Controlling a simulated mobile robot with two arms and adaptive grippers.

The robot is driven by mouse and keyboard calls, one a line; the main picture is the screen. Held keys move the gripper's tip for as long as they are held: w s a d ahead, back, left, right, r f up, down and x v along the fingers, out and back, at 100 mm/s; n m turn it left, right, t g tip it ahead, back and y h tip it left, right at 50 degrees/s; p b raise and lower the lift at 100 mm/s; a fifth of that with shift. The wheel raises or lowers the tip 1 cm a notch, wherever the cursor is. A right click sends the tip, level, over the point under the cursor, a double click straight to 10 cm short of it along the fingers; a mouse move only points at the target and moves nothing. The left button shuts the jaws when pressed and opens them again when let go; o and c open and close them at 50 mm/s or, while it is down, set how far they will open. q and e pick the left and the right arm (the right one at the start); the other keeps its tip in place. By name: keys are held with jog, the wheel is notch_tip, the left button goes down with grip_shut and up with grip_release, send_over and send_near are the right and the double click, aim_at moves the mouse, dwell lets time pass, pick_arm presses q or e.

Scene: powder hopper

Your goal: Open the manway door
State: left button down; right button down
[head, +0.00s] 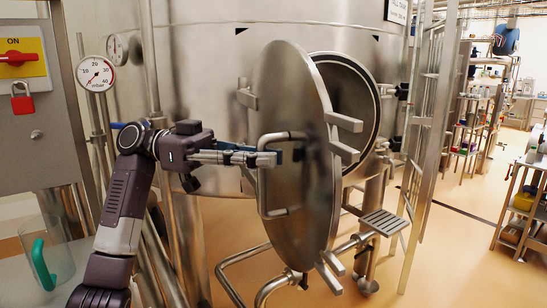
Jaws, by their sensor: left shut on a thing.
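The manway door (305,190) is a round steel disc with several flat lugs on its rim. It stands swung out from the dark round manway opening (347,100) in the steel vessel, nearly edge-on to the head view. A bar handle (265,185) is fixed on the door's near face. My left gripper (268,157) reaches in from the left and is shut on the upright part of this handle. Its fingertips partly hide the bar. My right gripper does not show.
The steel hopper vessel (205,75) fills the middle. Bent pipes (245,262) and a small step (384,222) are below the door. A ladder (425,130) stands at right. A control panel (20,65) with a red padlock (22,104) is at left.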

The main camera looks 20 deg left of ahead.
pick_arm(q)
jog(key=shift+s+a+r+g, duration=0.1)
jog(key=shift+s+a+g, duration=0.25)
jog(key=shift+a, duration=0.5)
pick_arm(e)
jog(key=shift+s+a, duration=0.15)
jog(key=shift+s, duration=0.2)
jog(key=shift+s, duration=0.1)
pick_arm(q)
jog(key=c, duration=2)
grip_release()
jog(key=shift+a, duration=0.1)
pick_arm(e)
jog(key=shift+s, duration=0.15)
pick_arm(q)
jog(key=a, duration=1.2)
